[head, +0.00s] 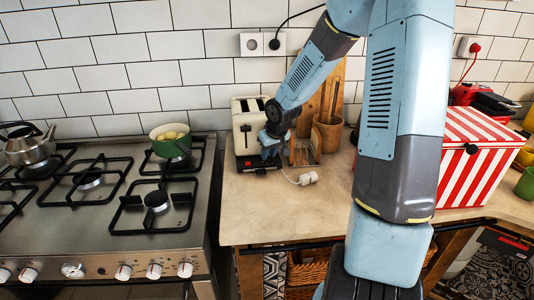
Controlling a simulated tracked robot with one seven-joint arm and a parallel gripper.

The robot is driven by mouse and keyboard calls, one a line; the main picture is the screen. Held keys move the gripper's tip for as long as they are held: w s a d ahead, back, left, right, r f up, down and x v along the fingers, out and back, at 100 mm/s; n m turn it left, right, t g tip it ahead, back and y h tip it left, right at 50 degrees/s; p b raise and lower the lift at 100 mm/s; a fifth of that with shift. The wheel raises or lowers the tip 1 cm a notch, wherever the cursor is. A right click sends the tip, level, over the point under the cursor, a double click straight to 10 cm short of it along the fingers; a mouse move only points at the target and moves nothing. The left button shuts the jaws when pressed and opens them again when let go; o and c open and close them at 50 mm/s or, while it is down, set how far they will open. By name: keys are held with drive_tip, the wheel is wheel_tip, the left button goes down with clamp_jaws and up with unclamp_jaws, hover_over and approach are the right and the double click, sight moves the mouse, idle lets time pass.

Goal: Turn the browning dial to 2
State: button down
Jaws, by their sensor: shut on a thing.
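A cream toaster (243,122) with two slots and a dark base stands on the counter against the tiled wall. My gripper (266,154) is low at the toaster's front right side, pointing down and left. It is shut on the browning dial. The dial itself is hidden behind my gripper, so its setting cannot be read.
A steel gas stove (110,228) with a kettle (30,146) and a green pot (171,140) is at the left. A wooden rack (304,150) and utensil holder (328,132) stand close right of my gripper. A white plug (307,178) lies in front. A red-striped box (478,160) is at the right.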

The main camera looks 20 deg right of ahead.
drive_tip(key=c, duration=1)
unclamp_jaws()
drive_tip(key=shift+v, duration=6.8)
drive_tip(key=shift+s, duration=0.1)
drive_tip(key=shift+c, duration=0.4)
